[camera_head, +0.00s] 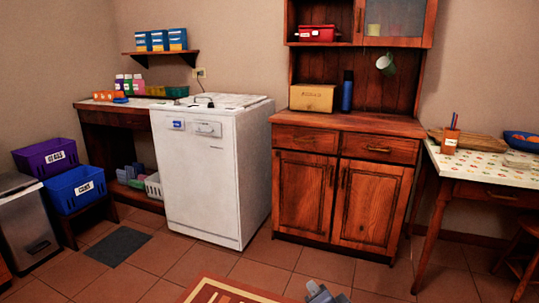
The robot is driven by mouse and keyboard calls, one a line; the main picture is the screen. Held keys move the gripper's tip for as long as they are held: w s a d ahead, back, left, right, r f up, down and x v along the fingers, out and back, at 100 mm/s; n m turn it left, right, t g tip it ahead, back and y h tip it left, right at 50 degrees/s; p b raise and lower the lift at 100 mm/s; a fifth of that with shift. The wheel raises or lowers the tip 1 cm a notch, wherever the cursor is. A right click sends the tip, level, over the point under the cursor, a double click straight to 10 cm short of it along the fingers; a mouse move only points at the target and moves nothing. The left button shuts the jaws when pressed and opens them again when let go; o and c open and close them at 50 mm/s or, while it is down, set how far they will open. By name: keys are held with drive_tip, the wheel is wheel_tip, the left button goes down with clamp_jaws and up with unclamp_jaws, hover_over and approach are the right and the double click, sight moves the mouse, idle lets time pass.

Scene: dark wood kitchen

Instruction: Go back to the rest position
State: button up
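A small grey and dark part of my arm (325,294) shows at the bottom edge, right of centre, above the tiled floor. Most of the arm is outside the picture. I cannot make out fingertips there, so whether my gripper is open, shut or holding something cannot be seen. No object is visibly touching this part.
A white dishwasher (207,170) and a wooden cupboard (343,190) stand ahead. A patterned table (490,168) is at right. Blue (76,188) and purple (46,157) crates and a bin (25,222) are at left. A rug (228,291) lies on open floor.

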drive_tip(key=shift+s+d+f+n+g+h+p, duration=0.3)
drive_tip(key=shift+s+d+f+g+h+p, duration=0.1)
drive_tip(key=shift+s+d+g, duration=0.25)
drive_tip(key=shift+s+d+f+n+g+h+p, duration=0.35)
drive_tip(key=shift+s+d+g, duration=0.2)
drive_tip(key=shift+s+g, duration=0.1)
drive_tip(key=shift+s+d+f+n+g+h+p, duration=0.3)
drive_tip(key=shift+s+d+g+h+p, duration=0.1)
drive_tip(key=shift+s+d+g, duration=0.25)
